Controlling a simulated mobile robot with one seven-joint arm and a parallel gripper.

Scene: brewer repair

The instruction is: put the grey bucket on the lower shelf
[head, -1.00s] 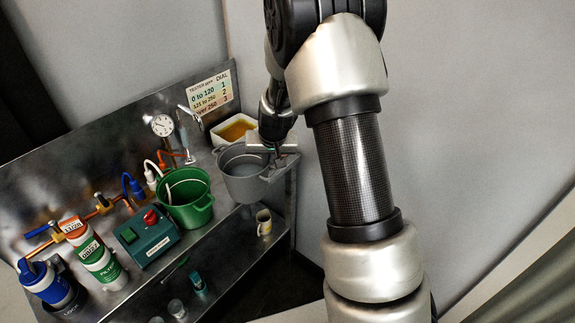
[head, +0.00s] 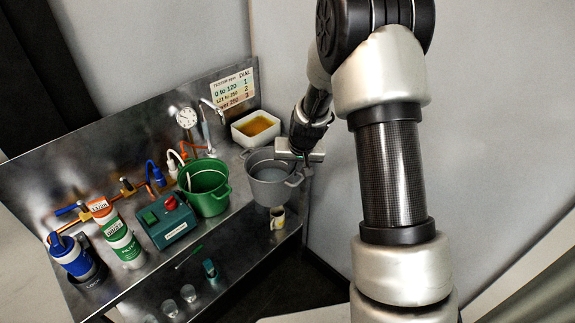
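The grey bucket (head: 268,187) is upright at the right end of the metal bench top, with a lug on its right side. I cannot tell whether it rests on the top or hangs slightly off it. My gripper (head: 304,164) is at the bucket's right rim, its pale body just above the rim. The fingers are small and mostly hidden, so I cannot tell whether they are closed on the rim. The lower shelf (head: 236,270) is below the bench top and partly shows.
A cream mug (head: 278,217) stands at the lower shelf's right end, below the bucket. Small glasses (head: 188,293) and a teal item (head: 210,268) are farther left. A green bucket (head: 206,190) and white tub (head: 256,130) stand close to the grey bucket.

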